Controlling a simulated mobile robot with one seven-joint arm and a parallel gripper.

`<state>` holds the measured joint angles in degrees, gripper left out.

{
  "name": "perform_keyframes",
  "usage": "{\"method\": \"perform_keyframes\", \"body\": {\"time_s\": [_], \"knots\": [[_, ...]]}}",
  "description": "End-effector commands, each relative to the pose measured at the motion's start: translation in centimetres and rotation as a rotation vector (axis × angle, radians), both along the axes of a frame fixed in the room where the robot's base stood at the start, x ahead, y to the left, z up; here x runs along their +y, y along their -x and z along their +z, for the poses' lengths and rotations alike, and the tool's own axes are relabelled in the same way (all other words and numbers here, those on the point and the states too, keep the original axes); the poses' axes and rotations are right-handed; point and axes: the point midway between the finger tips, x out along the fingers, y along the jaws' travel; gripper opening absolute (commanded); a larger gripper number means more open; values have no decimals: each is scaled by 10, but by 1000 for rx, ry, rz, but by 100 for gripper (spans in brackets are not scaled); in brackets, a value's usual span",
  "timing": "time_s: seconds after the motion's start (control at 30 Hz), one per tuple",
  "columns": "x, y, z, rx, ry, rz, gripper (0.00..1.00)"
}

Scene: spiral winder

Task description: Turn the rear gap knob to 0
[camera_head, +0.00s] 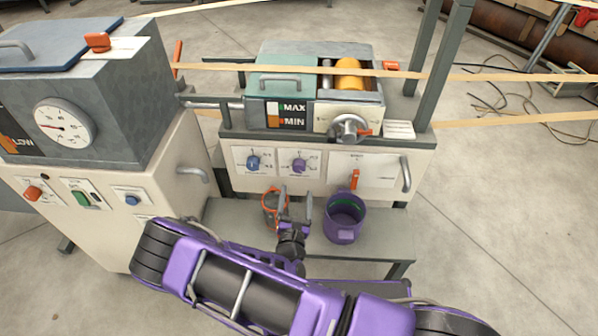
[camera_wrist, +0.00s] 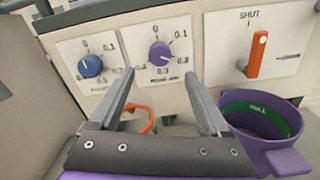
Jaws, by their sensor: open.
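Two gap-style dials sit on the cream front panel below the machine. The blue knob (camera_head: 253,162) is on the left plate, and the purple knob (camera_head: 299,165) is on the right plate. In the wrist view the blue knob (camera_wrist: 91,66) and purple knob (camera_wrist: 160,54) have scales with 0 near the top and 0.1 to the right. The small labels are too blurred to tell which is the rear gap, and the pointers' exact readings are unclear. My gripper (camera_head: 295,195) is open and empty, below the purple knob and apart from it; its fingers (camera_wrist: 159,77) flank that knob in the wrist view.
An orange SHUT lever (camera_wrist: 257,54) is right of the dials. A purple pot (camera_head: 343,218) and an orange-rimmed container (camera_head: 271,205) stand on the grey shelf (camera_head: 385,240) close to my gripper. A pale handle (camera_head: 405,174) sticks out at the panel's right.

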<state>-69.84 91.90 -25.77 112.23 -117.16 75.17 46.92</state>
Motion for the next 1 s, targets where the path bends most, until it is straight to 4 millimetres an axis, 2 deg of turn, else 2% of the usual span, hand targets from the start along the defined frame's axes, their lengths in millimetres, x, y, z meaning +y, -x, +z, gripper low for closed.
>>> {"method": "perform_keyframes", "body": {"time_s": [0.03,0.2,0.43,0.6,0.9,1.0], "knots": [[-1,-12,-1,-4,-1,-1,81],[-2,-49,-1,-3,-1,0,81],[-3,-86,-1,-2,-1,-1,81],[-3,-98,0,0,0,1,81],[-3,-100,0,0,0,1,81],[-3,-99,0,0,0,1,63]]}}
